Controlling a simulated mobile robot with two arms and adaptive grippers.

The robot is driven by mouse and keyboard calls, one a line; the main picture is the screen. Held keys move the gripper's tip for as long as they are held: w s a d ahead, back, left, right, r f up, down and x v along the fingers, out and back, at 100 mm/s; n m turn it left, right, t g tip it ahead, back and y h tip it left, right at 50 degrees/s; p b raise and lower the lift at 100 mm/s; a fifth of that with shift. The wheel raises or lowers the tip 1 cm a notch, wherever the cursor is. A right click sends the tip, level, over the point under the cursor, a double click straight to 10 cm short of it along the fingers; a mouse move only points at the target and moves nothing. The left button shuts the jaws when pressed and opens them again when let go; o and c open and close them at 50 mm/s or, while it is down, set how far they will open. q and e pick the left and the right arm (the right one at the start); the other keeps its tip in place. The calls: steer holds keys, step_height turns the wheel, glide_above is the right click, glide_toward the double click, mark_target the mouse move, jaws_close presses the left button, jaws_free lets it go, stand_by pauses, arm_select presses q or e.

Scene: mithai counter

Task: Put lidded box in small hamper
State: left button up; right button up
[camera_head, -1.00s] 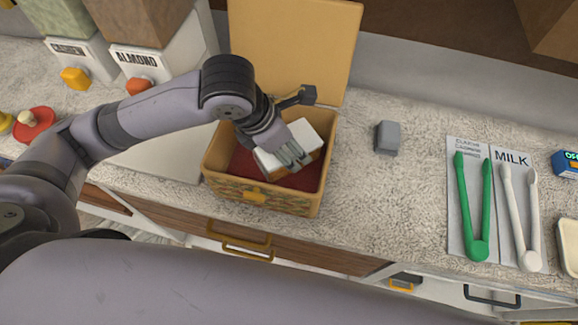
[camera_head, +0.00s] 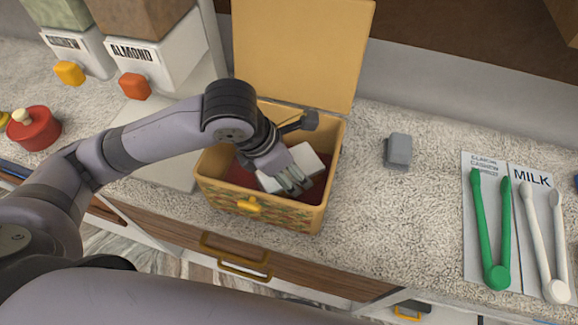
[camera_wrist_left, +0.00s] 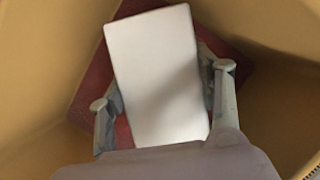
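The small hamper (camera_head: 272,212) is a yellow, patterned box on the counter, with its lid (camera_head: 300,50) raised at the back. The lidded box (camera_head: 305,160) has a white top and is inside the hamper, slightly tilted in the head view. My left gripper (camera_head: 292,184) reaches down into the hamper at the box. In the left wrist view, the white box top (camera_wrist_left: 155,75) lies between the two fingers, one along each long side, above the dark red hamper floor (camera_wrist_left: 95,85). Whether the box rests on the floor is hidden. My right gripper is out of view.
A grey block (camera_head: 398,151) stands right of the hamper. Green tongs (camera_head: 490,230) and white tongs (camera_head: 541,240) lie farther right. Cashew and almond dispensers (camera_head: 150,60) and a red lidded pot (camera_head: 35,128) are at left. Counter between hamper and tongs is mostly clear.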

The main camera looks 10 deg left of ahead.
arm_select(q)
steer(key=o, duration=0.4)
steer(key=shift+r, duration=0.1)
steer(key=p+v, duration=0.1)
steer(key=v, duration=1.1)
steer(key=shift+w+d, duration=0.1)
